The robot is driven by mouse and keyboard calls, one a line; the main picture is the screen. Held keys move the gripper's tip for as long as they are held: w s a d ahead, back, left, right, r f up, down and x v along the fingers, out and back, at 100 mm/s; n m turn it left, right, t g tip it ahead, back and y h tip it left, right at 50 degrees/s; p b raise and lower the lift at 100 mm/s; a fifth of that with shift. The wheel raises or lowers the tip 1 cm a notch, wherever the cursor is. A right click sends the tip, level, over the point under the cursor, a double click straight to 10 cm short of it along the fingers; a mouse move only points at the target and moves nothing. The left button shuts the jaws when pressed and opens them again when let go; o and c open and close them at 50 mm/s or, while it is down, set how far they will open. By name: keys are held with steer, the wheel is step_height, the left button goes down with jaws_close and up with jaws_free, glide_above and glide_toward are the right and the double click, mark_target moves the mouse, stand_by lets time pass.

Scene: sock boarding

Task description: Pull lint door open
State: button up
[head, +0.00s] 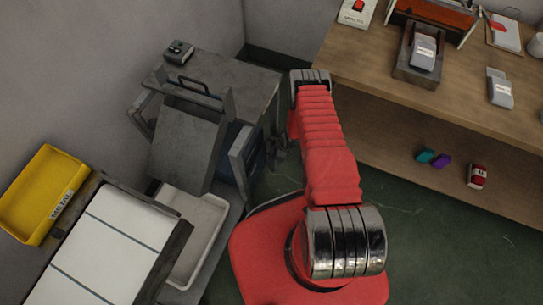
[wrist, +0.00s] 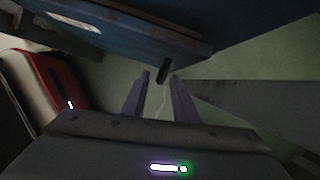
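The lint door appears to be the upright grey panel (head: 243,153) on the right side of the grey machine in the head view. I cannot tell if it is ajar. In the wrist view a blue panel (wrist: 125,24) fills the top, with a short dark peg-like handle (wrist: 164,69) sticking out from it. My gripper (wrist: 160,78) is open, its two fingers apart, with the handle just ahead of the gap between the tips. No contact shows. In the head view my gripper (head: 278,152) is a small dark shape beside the panel, partly hidden by my red arm.
A grey hinged lid (head: 187,147) leans on the machine. A pale tray (head: 195,232) sits below it. A yellow bin (head: 42,190) marked METAL and a white-slatted surface (head: 110,245) are at left. A wooden workbench (head: 400,75) stands at right. Green floor (head: 420,240) is clear before it.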

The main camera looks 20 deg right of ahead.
steer(key=shift+c, duration=0.2)
jaws_close()
stand_by(1.1)
